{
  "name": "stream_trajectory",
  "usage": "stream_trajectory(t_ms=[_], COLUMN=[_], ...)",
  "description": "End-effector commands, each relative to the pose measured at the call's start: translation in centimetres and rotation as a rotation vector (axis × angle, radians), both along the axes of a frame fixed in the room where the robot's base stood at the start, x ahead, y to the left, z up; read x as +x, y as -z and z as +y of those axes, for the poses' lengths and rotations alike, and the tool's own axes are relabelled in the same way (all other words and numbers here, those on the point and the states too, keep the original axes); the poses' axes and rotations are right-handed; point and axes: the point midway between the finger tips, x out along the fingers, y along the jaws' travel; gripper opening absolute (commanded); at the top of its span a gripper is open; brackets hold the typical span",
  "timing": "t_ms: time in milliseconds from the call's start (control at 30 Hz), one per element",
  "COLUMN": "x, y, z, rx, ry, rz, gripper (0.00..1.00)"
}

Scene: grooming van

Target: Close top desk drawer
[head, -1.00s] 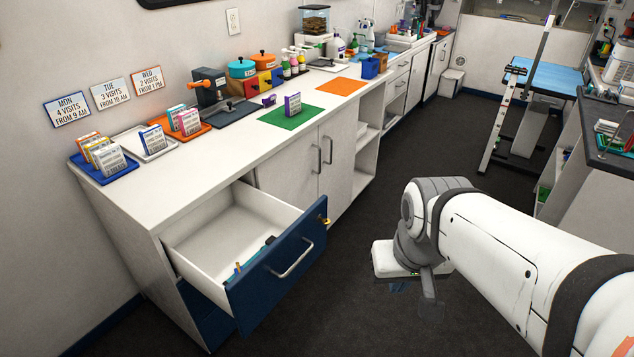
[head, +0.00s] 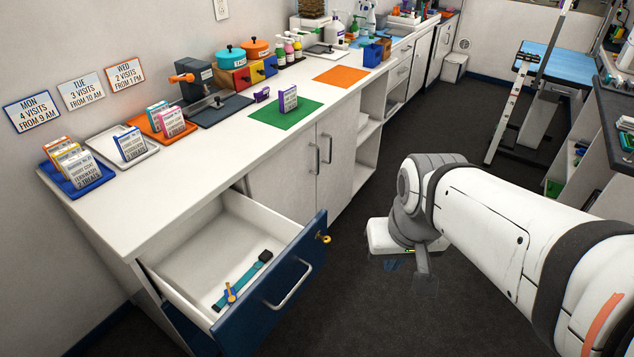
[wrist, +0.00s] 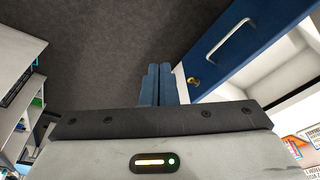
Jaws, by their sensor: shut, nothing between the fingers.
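The top desk drawer (head: 270,306) is pulled well out from the left end of the white counter. Its blue front has a silver bar handle (head: 288,288) and a brass key or knob at its upper right corner (head: 323,239). A teal strap with a yellow tag (head: 245,279) lies inside. My gripper (wrist: 156,84) is shut and empty, its two blue fingers side by side. In the wrist view the drawer front (wrist: 240,42) is just right of the fingers, apart from them. In the head view my gripper's fingers are mostly hidden under my wrist, right of the drawer.
Cards stand in a blue tray (head: 74,186), a white tray and an orange tray on the counter. A green mat (head: 285,115) and an orange mat (head: 338,77) lie farther along. Dark floor (head: 350,310) is clear between the drawer and my arm. A grooming table (head: 555,62) stands at far right.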

Motion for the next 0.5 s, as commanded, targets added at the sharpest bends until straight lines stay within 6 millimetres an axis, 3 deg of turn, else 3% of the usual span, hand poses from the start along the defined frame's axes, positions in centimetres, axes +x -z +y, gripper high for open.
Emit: stream_trajectory(t_ms=[233, 367, 500], x=[3.2, 6.9, 11.1], y=[9.2, 14.5, 19.0], z=[2.2, 3.0, 2.3], rx=[0.277, 0.493, 0.677], ry=[0.104, 0.223, 0.359], rz=[0.076, 0.073, 0.026], gripper=[0.0, 0.0, 0.0])
